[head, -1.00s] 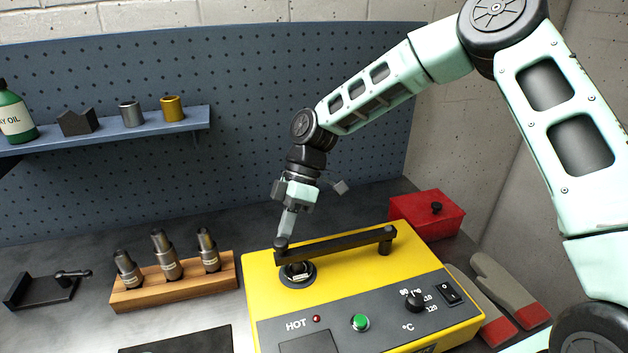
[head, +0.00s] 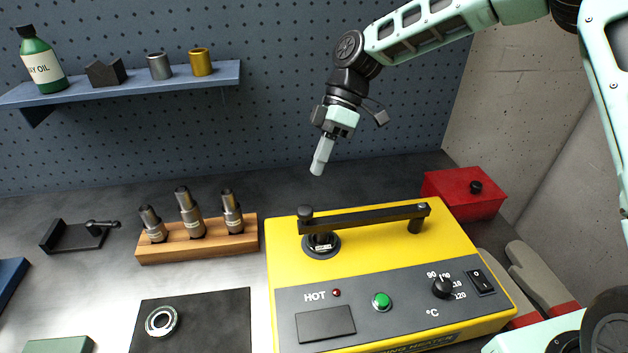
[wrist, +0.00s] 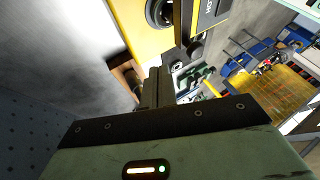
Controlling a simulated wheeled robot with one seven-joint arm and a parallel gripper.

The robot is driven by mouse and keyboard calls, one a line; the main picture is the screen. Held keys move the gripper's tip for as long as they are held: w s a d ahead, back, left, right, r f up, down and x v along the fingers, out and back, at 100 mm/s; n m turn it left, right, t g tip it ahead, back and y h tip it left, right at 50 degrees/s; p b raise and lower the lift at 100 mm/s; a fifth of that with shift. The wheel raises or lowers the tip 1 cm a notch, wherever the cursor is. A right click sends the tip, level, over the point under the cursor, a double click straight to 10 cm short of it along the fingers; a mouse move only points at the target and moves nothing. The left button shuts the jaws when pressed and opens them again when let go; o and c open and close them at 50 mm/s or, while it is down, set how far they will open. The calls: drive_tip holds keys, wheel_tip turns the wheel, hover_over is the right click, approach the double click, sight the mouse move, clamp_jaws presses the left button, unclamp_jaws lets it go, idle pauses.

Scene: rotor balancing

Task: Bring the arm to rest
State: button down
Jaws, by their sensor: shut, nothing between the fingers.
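My gripper (head: 317,169) hangs in the air above and behind the yellow bearing heater (head: 385,245), in front of the pegboard. Its fingers are shut with nothing between them and point down. In the wrist view my shut fingers (wrist: 155,88) show in the middle, with part of the yellow heater (wrist: 146,30) beyond them. The heater's black bar (head: 365,218) lies across its top, over a dark round post holding a ring. My gripper touches nothing.
A wooden block with several metal tools (head: 195,240) stands left of the heater. A bearing ring (head: 161,321) lies on a black mat (head: 225,325). A red box (head: 463,195) and gloves (head: 540,275) are at right. A shelf (head: 120,85) with a green oil bottle (head: 41,60) is at upper left.

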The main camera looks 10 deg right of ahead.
drive_tip(key=v, duration=0.4)
drive_tip(key=s+a+m+t+h, duration=0.1)
drive_tip(key=s+a+m+h, duration=0.25)
drive_tip(key=s, duration=1.05)
drive_tip(key=s+d+m+t, duration=0.2)
drive_tip(key=s+m, duration=0.1)
drive_tip(key=s, duration=0.4)
drive_tip(key=s+d+m+t+h, duration=0.1)
drive_tip(key=s+d+m+t, duration=0.1)
drive_tip(key=s, duration=0.6)
drive_tip(key=shift+d+f+m+b, duration=0.45)
drive_tip(key=shift+d+m, duration=0.2)
drive_tip(key=shift+d, duration=0.1)
